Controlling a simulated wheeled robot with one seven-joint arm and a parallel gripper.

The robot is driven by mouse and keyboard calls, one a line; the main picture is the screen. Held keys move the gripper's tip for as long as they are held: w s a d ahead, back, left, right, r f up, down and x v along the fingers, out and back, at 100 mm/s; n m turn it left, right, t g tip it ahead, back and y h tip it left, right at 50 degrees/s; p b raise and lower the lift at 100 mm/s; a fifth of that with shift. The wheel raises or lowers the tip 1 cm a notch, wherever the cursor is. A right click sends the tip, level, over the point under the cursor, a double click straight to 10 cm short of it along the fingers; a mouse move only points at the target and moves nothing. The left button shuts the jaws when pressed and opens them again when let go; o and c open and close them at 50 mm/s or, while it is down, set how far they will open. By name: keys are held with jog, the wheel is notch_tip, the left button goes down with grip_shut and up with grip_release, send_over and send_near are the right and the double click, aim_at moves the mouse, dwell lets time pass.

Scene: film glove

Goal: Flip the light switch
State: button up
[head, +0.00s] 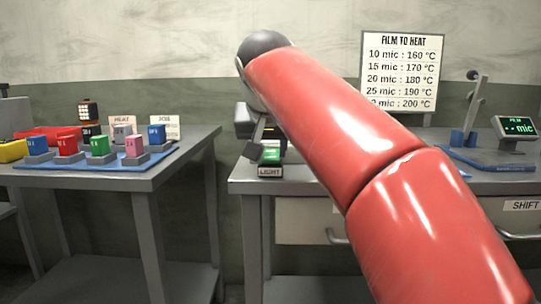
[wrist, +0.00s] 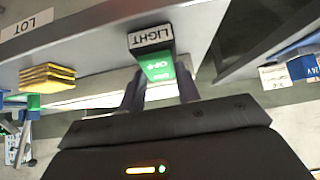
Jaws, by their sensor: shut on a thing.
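The light switch has a green part (head: 270,155) above a plate marked LIGHT (head: 271,171), at the front left corner of the right-hand bench in the head view. In the head view my gripper (head: 262,133) is partly hidden behind my red arm. The switch's exact tilt is hard to tell.
A left table (head: 190,150) holds a blue tray (head: 90,166) of coloured blocks, apart from the bench by a gap. On the bench's right are a blue stand (head: 458,138) and a green-lit display (head: 518,127). A yellow stack (wrist: 47,77) shows in the wrist view.

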jog(key=o, duration=1)
jog(key=shift+s+r, duration=0.1)
jog(key=p+v, duration=0.1)
jog(key=v, duration=0.6)
jog(key=shift+s+r+p, duration=0.2)
jog(key=shift+p, duration=0.15)
